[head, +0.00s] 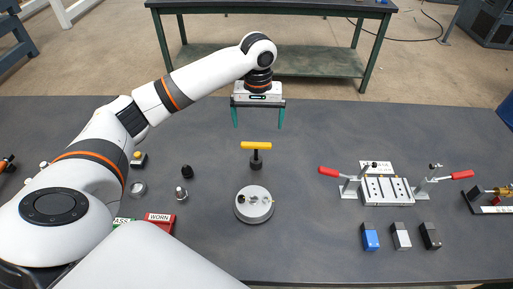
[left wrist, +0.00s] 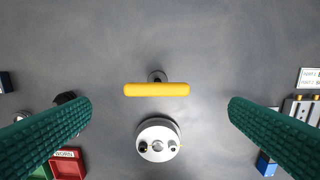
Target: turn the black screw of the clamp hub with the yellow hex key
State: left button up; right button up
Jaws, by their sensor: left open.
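The hex key (head: 256,146) has a yellow T-handle and stands upright in a dark round holder (head: 256,163) on the table. In the left wrist view its yellow handle (left wrist: 157,90) lies crosswise between my fingers, touching neither. The clamp hub (head: 254,205), a round grey metal disc with small fittings on top, sits just in front of it. It also shows in the left wrist view (left wrist: 158,142), with a dark screw (left wrist: 143,147) on its top. My left gripper (head: 258,116) is open and empty, pointing down above and behind the hex key. My right gripper is not in view.
A fixture with red-handled clamps (head: 388,190) stands on the right, with blue, white and black blocks (head: 401,236) in front. Red (head: 160,221) and green bins, a black knob (head: 187,171) and a small metal part (head: 181,193) lie left. The table between is clear.

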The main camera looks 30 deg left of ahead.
aim_at(256, 143)
pick_arm(q)
jog(key=f, duration=0.3)
jog(key=f+p, duration=0.1)
jog(key=f, duration=0.1)
jog(key=shift+s+d, duration=0.1)
jog(key=shift+s, duration=0.15)
jog(key=shift+f, duration=0.7)
jog(key=f+p, duration=0.1)
jog(key=f, duration=0.3)
jog(key=shift+a+f+p, duration=0.15)
jog(key=shift+a+p, duration=0.05)
jog(key=shift+p, duration=0.1)
jog(key=shift+f, duration=0.4)
jog(key=shift+c, duration=0.3)
